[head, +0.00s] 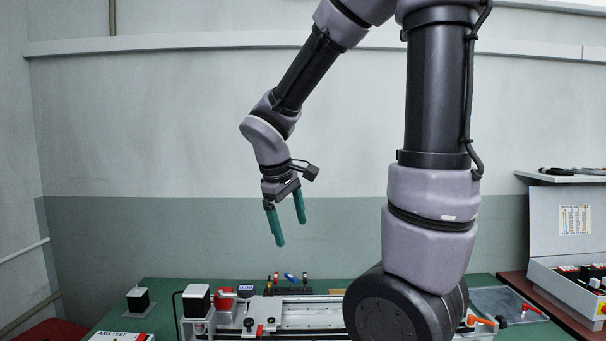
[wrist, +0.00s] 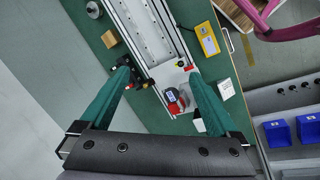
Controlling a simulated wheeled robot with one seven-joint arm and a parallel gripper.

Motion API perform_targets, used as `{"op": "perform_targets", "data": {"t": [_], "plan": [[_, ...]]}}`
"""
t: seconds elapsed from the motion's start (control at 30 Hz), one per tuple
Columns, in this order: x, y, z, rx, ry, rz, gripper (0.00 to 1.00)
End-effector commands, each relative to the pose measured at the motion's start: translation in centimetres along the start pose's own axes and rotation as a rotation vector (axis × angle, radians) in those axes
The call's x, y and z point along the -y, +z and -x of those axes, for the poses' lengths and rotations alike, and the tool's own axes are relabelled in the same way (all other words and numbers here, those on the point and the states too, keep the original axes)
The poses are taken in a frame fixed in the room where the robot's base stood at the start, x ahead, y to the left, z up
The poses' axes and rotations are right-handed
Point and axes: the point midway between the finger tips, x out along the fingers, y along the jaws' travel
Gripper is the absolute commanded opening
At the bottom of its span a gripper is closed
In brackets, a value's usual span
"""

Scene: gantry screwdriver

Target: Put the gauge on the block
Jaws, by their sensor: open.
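My gripper (head: 290,231) is open and empty, high above the bench in the head view. Its two teal fingers stand apart in the wrist view (wrist: 159,77), with nothing between the tips but the bench far below. A tan block (wrist: 109,39) lies on the green bench top, left of the rail, in the wrist view. A small round grey piece (wrist: 94,9) with a darker centre lies near it, apart from the block; it may be the gauge, but I cannot tell for sure.
A long metal rail unit (head: 310,316) runs across the bench; it also shows in the wrist view (wrist: 145,30). A red part (wrist: 173,107) stands at its end. A yellow box (wrist: 207,39) and blue bins (wrist: 277,133) are at right. An open case (head: 563,240) stands at the far right.

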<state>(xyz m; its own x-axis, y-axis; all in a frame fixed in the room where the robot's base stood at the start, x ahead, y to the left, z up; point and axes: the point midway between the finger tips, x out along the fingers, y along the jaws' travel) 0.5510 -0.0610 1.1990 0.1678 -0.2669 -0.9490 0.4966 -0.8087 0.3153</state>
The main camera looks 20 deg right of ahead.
Motion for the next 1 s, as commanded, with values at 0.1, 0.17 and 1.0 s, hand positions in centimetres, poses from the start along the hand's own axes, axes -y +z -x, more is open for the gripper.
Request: {"op": "perform_targets", "data": {"t": [0.1,0.17,1.0], "plan": [[-0.5,2.0,3.0,-0.099,-0.088,-0.236,0.96],[-0.5,2.8,4.4,-0.15,-0.132,-0.349,0.96],[0.3,6.8,13.6,-0.502,-0.412,-0.98,0.96]]}}
